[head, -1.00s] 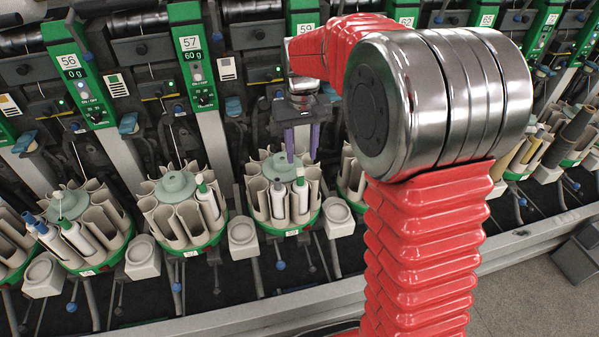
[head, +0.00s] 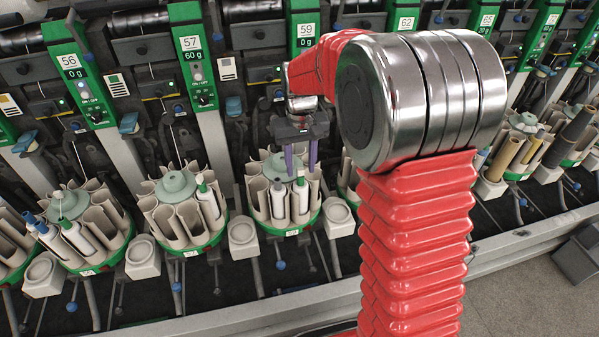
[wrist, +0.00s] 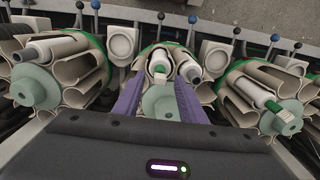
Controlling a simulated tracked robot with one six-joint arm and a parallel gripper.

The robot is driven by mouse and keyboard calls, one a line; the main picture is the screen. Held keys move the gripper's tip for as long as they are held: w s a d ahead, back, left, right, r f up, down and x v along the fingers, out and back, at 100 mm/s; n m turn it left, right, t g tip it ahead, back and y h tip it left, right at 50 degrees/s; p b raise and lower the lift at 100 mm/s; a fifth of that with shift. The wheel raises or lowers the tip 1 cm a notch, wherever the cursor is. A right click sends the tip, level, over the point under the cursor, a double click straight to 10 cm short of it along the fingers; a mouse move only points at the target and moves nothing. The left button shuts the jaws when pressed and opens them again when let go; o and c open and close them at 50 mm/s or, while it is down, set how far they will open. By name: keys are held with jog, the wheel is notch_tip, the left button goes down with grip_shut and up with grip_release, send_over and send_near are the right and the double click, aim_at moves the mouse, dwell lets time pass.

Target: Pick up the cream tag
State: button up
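I cannot pick out a cream tag with certainty in either view. My gripper (head: 301,171) is open, with two purple fingers pointing down over the round magazine (head: 290,225) below the panel marked 59. In the wrist view, my gripper (wrist: 159,78) has its fingers spread on either side of the magazine's pale green hub. Nothing shows between the fingertips except the magazine behind. Whether the fingers touch anything cannot be told.
Magazines with bobbins stand to the left (head: 180,205) and right (head: 520,145). Cream square cups (head: 243,237) sit between magazines. Green numbered panels (head: 194,55) rise behind. Several blue-tipped levers (head: 280,265) stick out in front. Bare floor (head: 530,285) lies at the lower right.

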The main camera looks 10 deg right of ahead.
aim_at(301, 169)
jog(key=c, duration=0.8)
jog(key=shift+r, duration=0.1)
notch_tip(301, 169, up, 10)
jog(key=shift+f, duration=0.1)
dwell(0.9)
jog(key=shift+r, duration=1.5)
